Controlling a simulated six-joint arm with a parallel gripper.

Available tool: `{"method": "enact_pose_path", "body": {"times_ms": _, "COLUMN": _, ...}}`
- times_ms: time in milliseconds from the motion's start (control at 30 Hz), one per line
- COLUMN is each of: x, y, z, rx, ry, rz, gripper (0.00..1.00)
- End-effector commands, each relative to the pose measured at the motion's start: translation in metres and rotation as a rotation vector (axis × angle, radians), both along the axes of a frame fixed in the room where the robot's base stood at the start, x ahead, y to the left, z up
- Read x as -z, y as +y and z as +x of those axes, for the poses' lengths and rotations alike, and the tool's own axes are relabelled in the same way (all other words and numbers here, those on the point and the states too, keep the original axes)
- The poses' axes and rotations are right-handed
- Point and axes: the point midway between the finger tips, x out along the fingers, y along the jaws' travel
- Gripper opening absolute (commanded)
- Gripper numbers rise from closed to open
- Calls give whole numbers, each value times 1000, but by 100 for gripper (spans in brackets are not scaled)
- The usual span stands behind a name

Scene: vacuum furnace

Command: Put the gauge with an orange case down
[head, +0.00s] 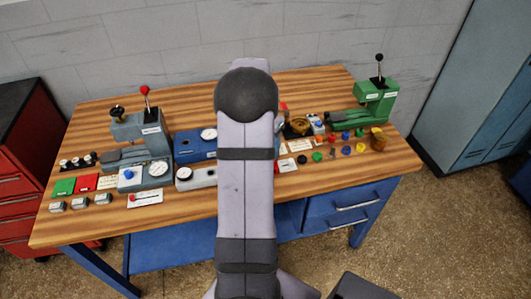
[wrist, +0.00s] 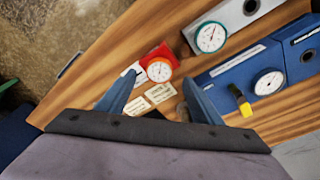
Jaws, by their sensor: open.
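The gauge with an orange case (wrist: 159,70) shows in the wrist view with its white dial facing the camera. It sits at a red block or stand (wrist: 158,51); I cannot tell whether it rests on it or against it. My gripper (wrist: 157,78) is open, with one blue-grey finger on each side below the gauge. The gauge lies just beyond the fingertips, with gaps at both sides, and nothing is held. In the head view my arm hides the gripper and this gauge.
White label cards (wrist: 160,93) lie below the gauge. A grey block with a teal-rimmed gauge (wrist: 211,37) and a blue unit with a dial (wrist: 269,82) stand to the right. The wooden bench (head: 190,92) holds a grey lever press (head: 143,133) and a green one (head: 377,97).

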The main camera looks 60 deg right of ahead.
Motion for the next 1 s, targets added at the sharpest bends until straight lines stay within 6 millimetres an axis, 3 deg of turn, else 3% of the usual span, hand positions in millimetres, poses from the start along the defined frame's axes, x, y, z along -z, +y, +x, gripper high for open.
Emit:
{"method": "enact_pose_path", "body": {"times_ms": 200, "x": -15, "y": 2, "z": 0, "rx": -1, "ry": -1, "rz": -1, "gripper": 60}}
{"method": "enact_pose_path", "body": {"times_ms": 433, "x": -17, "y": 4, "z": 1, "rx": -5, "ry": 0, "rz": 0, "gripper": 60}}
{"method": "enact_pose_path", "body": {"times_ms": 567, "x": -19, "y": 21, "z": 14, "rx": -60, "ry": 3, "rz": 5, "gripper": 60}}
{"method": "enact_pose_path", "body": {"times_ms": 667, "x": -22, "y": 54, "z": 34, "rx": -170, "ry": 7, "rz": 15, "gripper": 60}}
{"method": "enact_pose_path", "body": {"times_ms": 767, "x": -25, "y": 108, "z": 59, "rx": -340, "ry": 16, "rz": 30, "gripper": 60}}
{"method": "enact_pose_path", "body": {"times_ms": 900, "x": -27, "y": 206, "z": 79, "rx": -651, "ry": 37, "rz": 54, "gripper": 60}}
{"method": "enact_pose_path", "body": {"times_ms": 1000, "x": -26, "y": 277, "z": 75, "rx": -882, "ry": 53, "rz": 72, "gripper": 60}}
